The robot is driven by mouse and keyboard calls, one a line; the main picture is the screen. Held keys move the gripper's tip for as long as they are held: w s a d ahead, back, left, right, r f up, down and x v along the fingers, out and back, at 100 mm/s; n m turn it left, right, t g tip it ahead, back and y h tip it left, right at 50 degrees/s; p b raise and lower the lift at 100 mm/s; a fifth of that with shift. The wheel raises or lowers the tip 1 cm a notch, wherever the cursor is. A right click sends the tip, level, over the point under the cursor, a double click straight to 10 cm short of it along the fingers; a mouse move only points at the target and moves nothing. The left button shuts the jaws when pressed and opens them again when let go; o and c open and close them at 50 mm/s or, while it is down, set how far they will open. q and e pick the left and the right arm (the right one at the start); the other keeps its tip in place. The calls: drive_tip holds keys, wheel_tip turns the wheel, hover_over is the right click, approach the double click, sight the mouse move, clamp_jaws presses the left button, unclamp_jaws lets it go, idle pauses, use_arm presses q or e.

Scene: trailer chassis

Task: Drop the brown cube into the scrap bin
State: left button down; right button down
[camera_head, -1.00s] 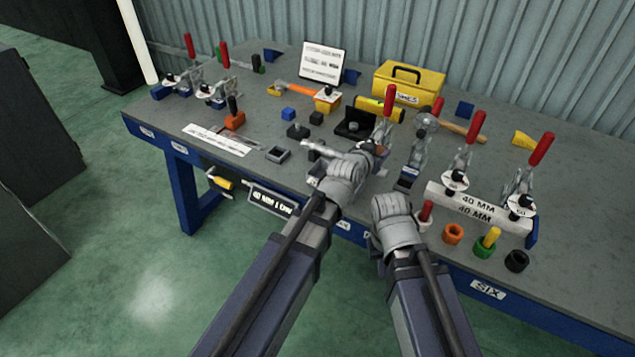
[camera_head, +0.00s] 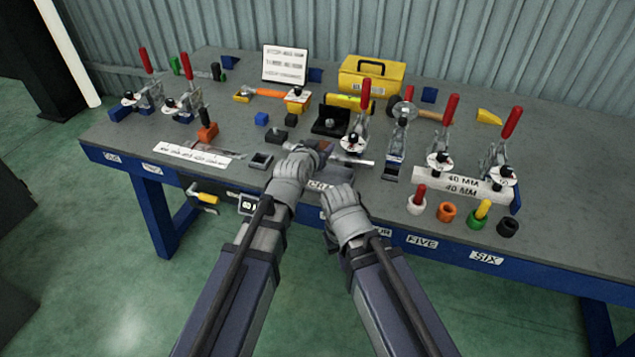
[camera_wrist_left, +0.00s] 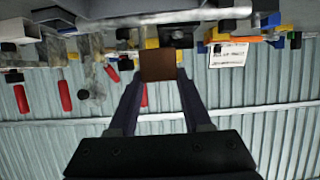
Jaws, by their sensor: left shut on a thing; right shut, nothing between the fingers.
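The brown cube (camera_wrist_left: 158,66) is between the fingertips of my left gripper (camera_wrist_left: 158,80) in the left wrist view. In the head view my left gripper (camera_head: 318,149) is shut on it above the near part of the bench, and the cube is mostly hidden there. My right gripper (camera_head: 340,190) is lower, at the bench's front edge; its fingers are hardly visible, and it is shut and empty. A small grey open-topped box (camera_head: 261,161) sits on the bench left of my left gripper. I cannot tell whether it is the scrap bin.
Red-handled clamps (camera_head: 358,130) stand close right of my left gripper, and others stand at the left. A black tray (camera_head: 328,124) and a blue cube (camera_head: 262,119) lie behind. A yellow toolbox (camera_head: 371,80) is at the back.

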use_arm(q)
drive_tip(key=shift+s+a+f, duration=0.1)
drive_tip(key=shift+s+a, duration=0.1)
drive_tip(key=shift+s, duration=0.35)
drive_tip(key=shift+s+a, duration=0.2)
drive_tip(key=shift+s, duration=0.3)
wheel_tip(320, 180, down, 6)
drive_tip(key=b, duration=0.6)
drive_tip(key=shift+f, duration=0.1)
drive_tip(key=shift+c, duration=1.3)
unclamp_jaws()
